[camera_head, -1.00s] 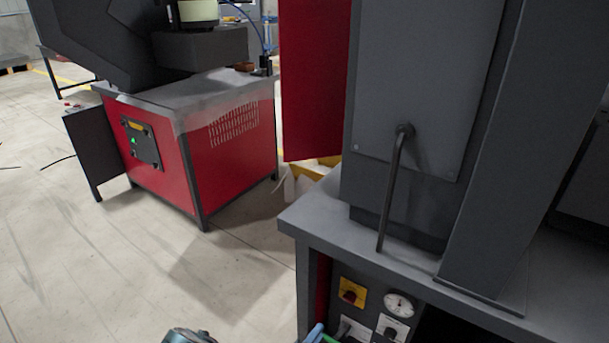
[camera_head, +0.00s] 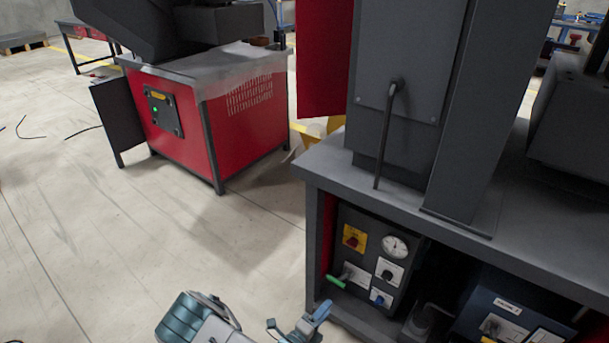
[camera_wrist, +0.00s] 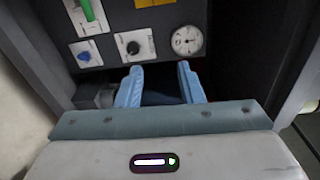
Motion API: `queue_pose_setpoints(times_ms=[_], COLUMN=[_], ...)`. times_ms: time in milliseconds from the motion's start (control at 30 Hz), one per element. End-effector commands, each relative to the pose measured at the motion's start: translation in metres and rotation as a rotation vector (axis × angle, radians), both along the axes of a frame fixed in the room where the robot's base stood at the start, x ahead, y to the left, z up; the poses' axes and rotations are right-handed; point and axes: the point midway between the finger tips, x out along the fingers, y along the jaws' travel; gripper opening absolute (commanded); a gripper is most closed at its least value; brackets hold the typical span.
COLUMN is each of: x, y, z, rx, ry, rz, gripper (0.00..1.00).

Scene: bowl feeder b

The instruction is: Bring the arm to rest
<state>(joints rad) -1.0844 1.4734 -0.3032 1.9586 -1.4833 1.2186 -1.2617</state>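My gripper (camera_head: 298,324) is at the bottom of the head view, in front of the workbench's control panel (camera_head: 362,268). In the wrist view its two blue fingers (camera_wrist: 160,86) are spread apart, with only a dark gap between them. The gripper is open and empty. A green-tipped lever (camera_head: 336,281) sticks out of the panel's lower left, apart from the fingers. My arm (camera_head: 195,320) shows at the bottom edge; the rest of it is out of view.
The grey workbench top (camera_head: 335,165) with a tall dark machine stands close on the right. A blue-fronted box (camera_head: 500,318) sits on its lower shelf. A red machine cabinet (camera_head: 250,125) stands farther back left. The floor (camera_head: 120,240) at left is open.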

Motion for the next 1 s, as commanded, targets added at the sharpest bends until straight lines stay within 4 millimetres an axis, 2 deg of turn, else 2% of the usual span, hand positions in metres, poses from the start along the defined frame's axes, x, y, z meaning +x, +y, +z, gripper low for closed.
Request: queue_pose_setpoints(times_ms=[267, 467, 667, 1000], x=[0.0, -0.003, -0.013, -0.044], y=[-0.015, -0.028, -0.049, -0.08], z=[0.042, 0.086, 0.152, 0.259], rx=[0.153, 0.315, 0.559, 0.939], ry=[-0.09, -0.2, -0.393, -0.791], rz=[-0.155, -0.319, -0.583, -1.052], gripper=[0.35, 0.35, 0.35, 0.35])
